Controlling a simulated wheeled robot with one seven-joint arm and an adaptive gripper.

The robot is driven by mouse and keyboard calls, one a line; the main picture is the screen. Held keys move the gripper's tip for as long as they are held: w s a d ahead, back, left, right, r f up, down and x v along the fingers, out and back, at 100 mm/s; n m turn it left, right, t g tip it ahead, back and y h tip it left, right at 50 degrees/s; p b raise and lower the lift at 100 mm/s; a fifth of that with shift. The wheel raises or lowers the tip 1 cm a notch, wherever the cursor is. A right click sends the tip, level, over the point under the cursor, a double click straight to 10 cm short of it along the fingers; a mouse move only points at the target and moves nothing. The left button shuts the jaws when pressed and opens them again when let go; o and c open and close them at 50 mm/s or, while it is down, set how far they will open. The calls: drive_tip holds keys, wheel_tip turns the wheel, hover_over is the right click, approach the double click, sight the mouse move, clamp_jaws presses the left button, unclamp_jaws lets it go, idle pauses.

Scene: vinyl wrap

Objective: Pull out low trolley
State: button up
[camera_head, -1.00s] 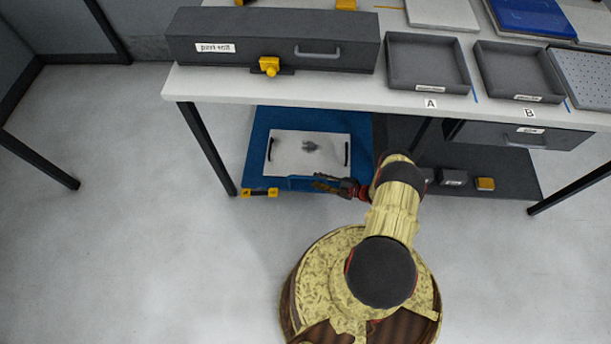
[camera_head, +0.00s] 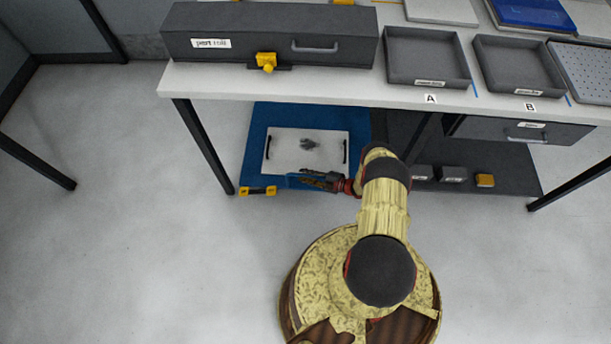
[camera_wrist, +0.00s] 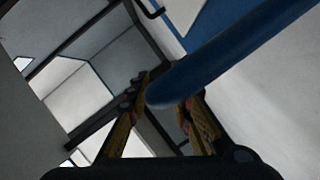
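The low trolley (camera_head: 258,150) is a flat blue platform on the floor under the left part of the table. A white board (camera_head: 280,150) with dark handles lies on it. A blue bar (camera_wrist: 225,58) crosses the wrist view from the upper right, and its rounded end lies between and over my fingers. In the head view the bar is at the trolley's front edge, partly hidden by my gripper (camera_head: 318,181). My gripper's fingers (camera_wrist: 163,115) are spread apart in the wrist view. I cannot tell whether they touch the bar.
The table top (camera_head: 300,88) overhangs the trolley, with a table leg (camera_head: 205,145) close to its left. A yellow-black block (camera_head: 258,191) sits at the trolley's front left corner. Small boxes (camera_head: 453,173) stand on a dark mat to the right. The floor in front is clear.

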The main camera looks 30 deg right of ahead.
clamp_jaws()
idle(0.6)
